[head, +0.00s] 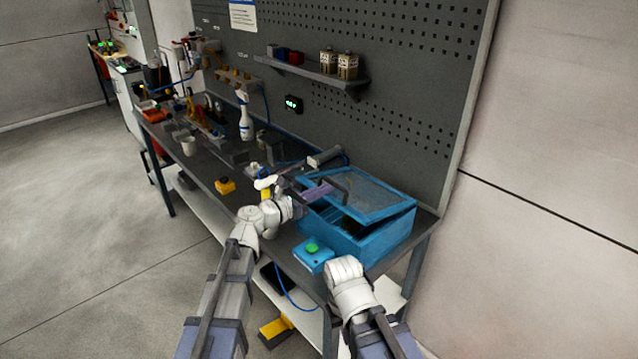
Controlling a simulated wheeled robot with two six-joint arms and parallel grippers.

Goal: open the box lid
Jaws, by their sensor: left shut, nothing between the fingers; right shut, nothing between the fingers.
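The blue box (372,240) stands at the right end of the workbench. Its lid (375,212) has a blue frame and a grey see-through panel. The lid is tilted slightly up, with a dark gap between it and the box's front and left walls. My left gripper (334,184) is shut and empty at the lid's left side; I cannot tell whether it touches the lid. My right arm's white wrist is in front of the box, low in the picture; its gripper fingers are hidden.
A yellow block (225,186), a spray bottle (246,124) and a white cup (188,146) stand farther left. A pegboard with a shelf (318,74) rises behind.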

